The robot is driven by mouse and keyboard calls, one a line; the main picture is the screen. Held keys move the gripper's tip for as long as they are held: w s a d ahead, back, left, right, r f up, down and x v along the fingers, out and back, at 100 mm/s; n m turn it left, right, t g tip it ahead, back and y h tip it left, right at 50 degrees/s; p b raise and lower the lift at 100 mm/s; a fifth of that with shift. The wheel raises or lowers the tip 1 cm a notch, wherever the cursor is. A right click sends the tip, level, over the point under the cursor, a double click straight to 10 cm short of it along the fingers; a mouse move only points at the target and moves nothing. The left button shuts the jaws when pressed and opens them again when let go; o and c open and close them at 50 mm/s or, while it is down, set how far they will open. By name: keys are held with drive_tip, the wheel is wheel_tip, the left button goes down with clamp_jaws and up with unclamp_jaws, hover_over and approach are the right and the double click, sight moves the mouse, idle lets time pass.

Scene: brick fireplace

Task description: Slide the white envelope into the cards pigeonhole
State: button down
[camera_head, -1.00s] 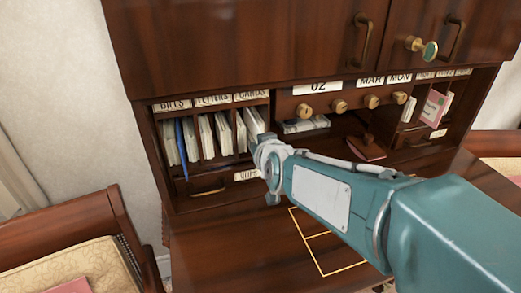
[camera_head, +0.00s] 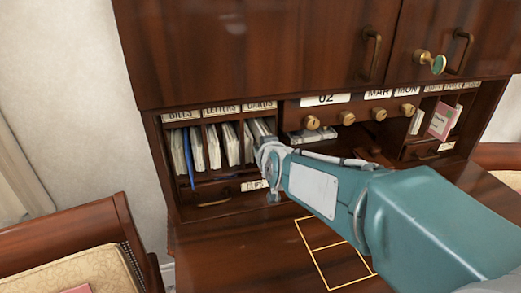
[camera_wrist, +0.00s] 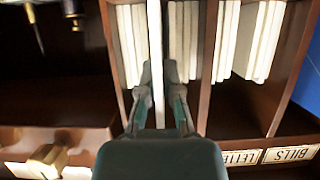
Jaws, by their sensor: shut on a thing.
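The white envelope (camera_wrist: 155,55) shows in the wrist view as a bright upright strip between my fingers. My gripper (camera_wrist: 161,105) is shut on its near edge. The envelope stands upright at the cards pigeonhole, between the dividers, with white cards on both sides. How deep it sits is hard to tell. In the head view the cards label (camera_head: 260,105) is above the pigeonhole, and my gripper (camera_head: 268,165) is in front of its right side. My arm hides part of the opening.
The letters pigeonhole (camera_head: 221,108) and bills pigeonhole (camera_head: 181,116) lie left of it in the head view, holding several envelopes, one blue. Brass knobs (camera_head: 348,118) line the shelf to the right. The desk top (camera_head: 240,250) below is mostly clear.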

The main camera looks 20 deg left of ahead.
drive_tip(key=c, duration=0.7)
unclamp_jaws()
drive_tip(key=shift+v, duration=3.65)
drive_tip(key=shift+f, duration=0.1)
drive_tip(key=s+d+f+m+g+h, duration=0.2)
drive_tip(key=s+d, duration=0.5)
drive_tip(key=d, duration=0.2)
drive_tip(key=s+d+f+m+g+h, duration=0.2)
drive_tip(key=s+d+f, duration=0.1)
drive_tip(key=s+d, duration=0.4)
drive_tip(key=s+d+f+m+g+h, duration=0.1)
drive_tip(key=s+d+f+m+h, duration=0.1)
drive_tip(key=s+d, duration=0.5)
drive_tip(key=shift+d+f+g+h, duration=0.15)
drive_tip(key=shift+d+g+h, duration=0.1)
drive_tip(key=shift+d, duration=1)
drive_tip(key=shift+d+f+g+h, duration=0.15)
drive_tip(key=shift+d+f+h, duration=0.1)
drive_tip(key=shift+d, duration=1)
